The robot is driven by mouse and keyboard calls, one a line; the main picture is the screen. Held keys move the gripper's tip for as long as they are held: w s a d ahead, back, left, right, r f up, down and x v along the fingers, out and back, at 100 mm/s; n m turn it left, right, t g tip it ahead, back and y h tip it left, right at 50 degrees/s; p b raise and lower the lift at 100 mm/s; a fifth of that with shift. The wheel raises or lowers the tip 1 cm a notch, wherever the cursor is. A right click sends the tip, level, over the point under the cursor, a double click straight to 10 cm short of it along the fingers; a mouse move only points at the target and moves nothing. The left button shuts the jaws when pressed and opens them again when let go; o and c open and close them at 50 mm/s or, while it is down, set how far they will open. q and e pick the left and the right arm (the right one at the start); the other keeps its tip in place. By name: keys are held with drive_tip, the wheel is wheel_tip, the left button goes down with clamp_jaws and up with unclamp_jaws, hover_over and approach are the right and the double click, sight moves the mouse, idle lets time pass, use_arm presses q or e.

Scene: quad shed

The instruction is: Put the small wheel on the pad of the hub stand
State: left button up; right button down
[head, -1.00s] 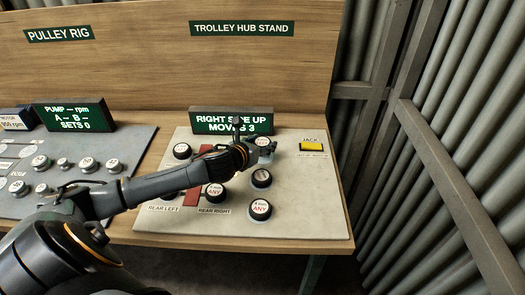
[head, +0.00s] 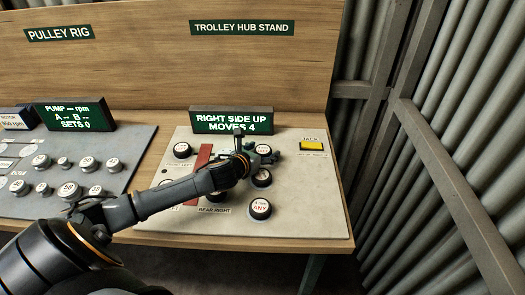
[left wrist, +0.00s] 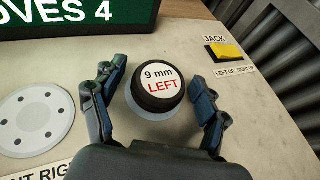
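Several black wheels with white labelled caps are on the trolley hub stand (head: 300,215), including one at the back left (head: 182,150), one right of centre (head: 261,178) and one at the front (head: 260,209). I cannot tell by size which is the small one. My left gripper (head: 264,154) is over the right back of the stand. In the left wrist view a wheel marked "9 mm LEFT" (left wrist: 158,84) sits on a pale round pad (left wrist: 150,111). The open fingers (left wrist: 155,105) stand either side of it, with gaps. My right gripper is out of view.
A bare grey disc with dark dots (left wrist: 37,120) lies left of the wheel. A yellow jack switch (head: 311,146) is at the back right. The display (head: 231,121) reads "RIGHT SIDE UP MOVES 4". The pulley rig panel (head: 120,160) is left.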

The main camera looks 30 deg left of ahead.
use_arm(q)
drive_tip(key=shift+r, duration=0.2)
drive_tip(key=v, duration=1)
drive_tip(key=shift+s, duration=0.3)
drive_tip(key=shift+s+d+r, duration=0.1)
drive_tip(key=shift+s+r, duration=0.25)
drive_tip(key=shift+s, duration=0.3)
